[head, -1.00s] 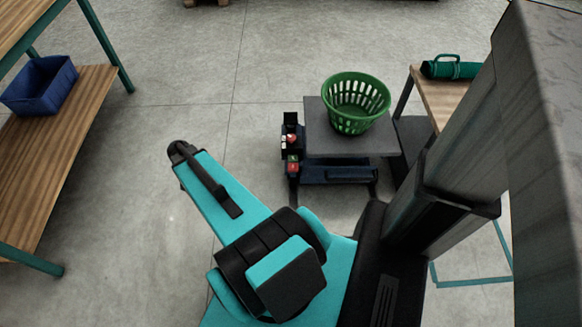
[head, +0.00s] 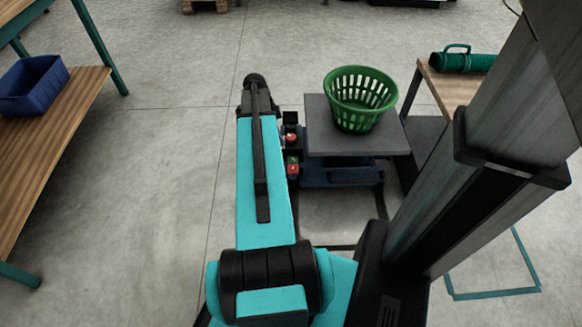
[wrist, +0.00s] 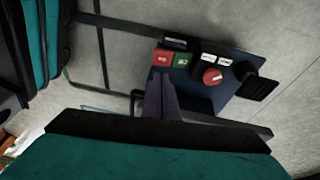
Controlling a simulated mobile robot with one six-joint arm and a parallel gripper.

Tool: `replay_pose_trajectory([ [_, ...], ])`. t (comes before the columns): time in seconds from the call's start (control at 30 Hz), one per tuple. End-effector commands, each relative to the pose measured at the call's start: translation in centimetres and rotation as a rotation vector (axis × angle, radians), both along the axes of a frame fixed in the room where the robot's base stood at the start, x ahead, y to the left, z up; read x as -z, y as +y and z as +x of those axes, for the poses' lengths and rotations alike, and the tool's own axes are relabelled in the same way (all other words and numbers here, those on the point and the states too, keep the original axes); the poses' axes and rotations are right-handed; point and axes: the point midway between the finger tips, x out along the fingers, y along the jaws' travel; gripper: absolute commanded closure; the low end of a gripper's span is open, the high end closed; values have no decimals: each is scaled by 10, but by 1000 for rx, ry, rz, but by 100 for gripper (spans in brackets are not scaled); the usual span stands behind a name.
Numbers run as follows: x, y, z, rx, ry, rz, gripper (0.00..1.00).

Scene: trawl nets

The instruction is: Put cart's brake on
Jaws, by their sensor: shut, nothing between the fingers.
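The cart (head: 318,147) has a grey top and stands right of my arm in the head view. On its left side is a dark control panel, partly behind my arm, with a red knob (head: 291,138) and a red and green block (head: 292,166). In the wrist view the panel (wrist: 222,93) shows the red knob (wrist: 212,76) under two white labels, a red button (wrist: 162,58), a green button (wrist: 183,61) and a black ribbed piece (wrist: 259,85). My gripper (wrist: 160,82) is shut and empty, in front of the panel, below the two buttons in the picture. I cannot tell whether it touches.
A green basket (head: 359,98) stands on the cart top. A wooden shelf (head: 62,135) with a blue bin (head: 32,88) is at left. The floor between is clear.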

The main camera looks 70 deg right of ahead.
Motion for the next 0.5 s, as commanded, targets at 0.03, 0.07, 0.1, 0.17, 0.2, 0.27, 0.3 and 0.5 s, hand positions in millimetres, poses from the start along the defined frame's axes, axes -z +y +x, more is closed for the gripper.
replay_pose_trajectory([
  [0.03,1,-6,-6,28,0,-9,100],
  [0.07,0,-8,-8,39,1,-13,100],
  [0.1,-1,-10,-11,51,1,-18,100],
  [0.17,-3,-11,-12,62,1,-21,100],
  [0.2,-3,-12,-13,64,1,-22,100],
  [0.27,-4,-11,-13,64,1,-22,100],
  [0.3,-4,-11,-13,63,1,-22,100],
  [0.5,-3,-11,-12,62,1,-21,100],
])
